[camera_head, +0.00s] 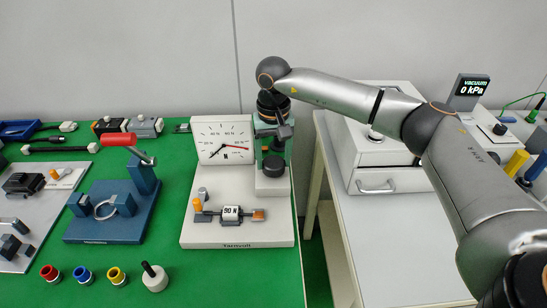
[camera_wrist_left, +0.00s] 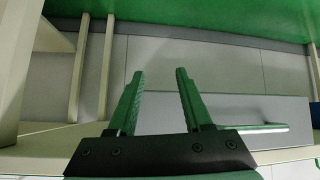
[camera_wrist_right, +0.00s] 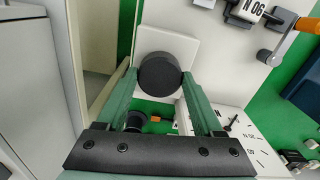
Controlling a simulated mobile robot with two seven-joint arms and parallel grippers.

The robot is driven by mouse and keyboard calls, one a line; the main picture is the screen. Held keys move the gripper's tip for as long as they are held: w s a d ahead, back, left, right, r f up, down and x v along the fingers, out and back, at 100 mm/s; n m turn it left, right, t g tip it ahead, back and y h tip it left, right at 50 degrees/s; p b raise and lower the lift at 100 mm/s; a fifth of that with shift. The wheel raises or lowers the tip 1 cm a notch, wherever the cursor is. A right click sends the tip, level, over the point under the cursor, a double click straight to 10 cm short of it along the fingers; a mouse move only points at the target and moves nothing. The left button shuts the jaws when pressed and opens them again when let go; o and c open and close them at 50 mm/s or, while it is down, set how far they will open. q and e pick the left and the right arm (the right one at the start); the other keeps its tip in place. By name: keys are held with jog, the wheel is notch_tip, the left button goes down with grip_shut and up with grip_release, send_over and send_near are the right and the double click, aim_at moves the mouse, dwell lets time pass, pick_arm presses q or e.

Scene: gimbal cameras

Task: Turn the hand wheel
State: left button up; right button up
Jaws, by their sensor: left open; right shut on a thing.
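The hand wheel, a plain black round knob (camera_head: 274,166), is at the right side of the white tester (camera_head: 237,236), beside its dial. In the right wrist view this black wheel (camera_wrist_right: 160,78) lies between the green fingertips. My right gripper (camera_head: 273,147) points down and is shut on the wheel, partly covering it in the head view. The dial (camera_head: 224,142) has a black and a red pointer. A crank with an orange grip (camera_head: 197,204) and a block marked "90 N" (camera_head: 231,213) are on the tester. My left gripper (camera_wrist_left: 160,73) is open and empty, outside the head view.
A blue fixture with a red-handled lever (camera_head: 118,139) stands left of the tester. Several small coloured knobs (camera_head: 84,274) are at the front of the green mat. A white drawer cabinet (camera_head: 388,178) and a display reading "vacuum 0 kPa" (camera_head: 471,86) are to the right.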

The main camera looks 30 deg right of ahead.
aim_at(274, 162)
jog(key=shift+n, duration=0.6)
jog(key=o, duration=1.4)
notch_tip(274, 162, up, 13)
jog(key=shift+f, duration=0.2)
jog(key=shift+p, duration=0.3)
